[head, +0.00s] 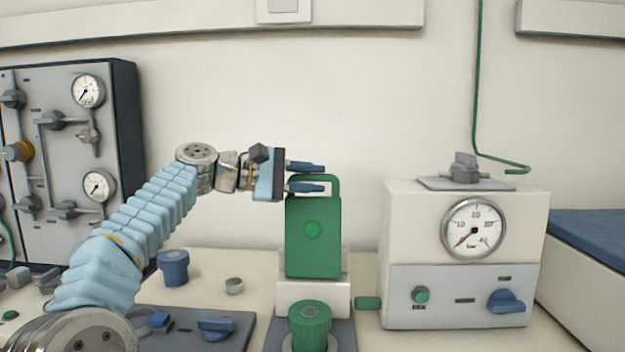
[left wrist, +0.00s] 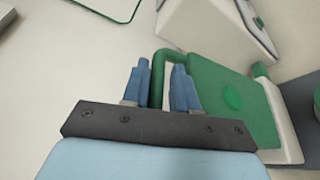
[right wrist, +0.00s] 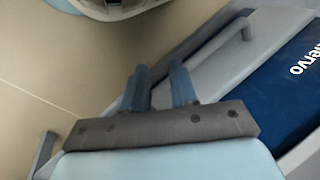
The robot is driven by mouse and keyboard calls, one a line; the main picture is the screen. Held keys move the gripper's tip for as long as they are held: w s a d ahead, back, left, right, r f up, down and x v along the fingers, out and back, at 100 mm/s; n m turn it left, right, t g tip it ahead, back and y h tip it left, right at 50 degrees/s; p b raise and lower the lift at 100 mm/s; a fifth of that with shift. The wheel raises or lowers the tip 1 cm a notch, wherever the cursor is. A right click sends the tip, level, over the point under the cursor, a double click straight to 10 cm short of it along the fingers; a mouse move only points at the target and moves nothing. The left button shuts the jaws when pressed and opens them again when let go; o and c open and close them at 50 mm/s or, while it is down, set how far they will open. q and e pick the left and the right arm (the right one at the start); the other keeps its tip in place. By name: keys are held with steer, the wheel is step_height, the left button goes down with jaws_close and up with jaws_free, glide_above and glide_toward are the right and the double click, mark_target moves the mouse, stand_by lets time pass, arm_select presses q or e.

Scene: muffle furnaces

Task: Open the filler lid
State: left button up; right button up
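A green upright panel (head: 314,240) with a round green button and a loop handle (head: 333,184) on top stands on a white base in the middle of the head view. I take it for the filler lid. It also shows in the left wrist view (left wrist: 236,92). My left gripper (head: 308,177) is at the handle, one blue finger above the top bar and one below. In the left wrist view the green bar lies between the fingers, with narrow gaps; contact is not clear. My right gripper (right wrist: 157,86) is open and empty, away from the panel, outside the head view.
A ribbed green knob (head: 310,322) stands in front of the panel. A white gauge box (head: 464,260) is to the right. A grey valve panel (head: 60,150) stands at the left.

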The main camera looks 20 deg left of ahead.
arm_select(q)
steer(key=v, duration=1.3)
steer(key=shift+s+a, duration=0.1)
steer(key=shift+s, duration=0.05)
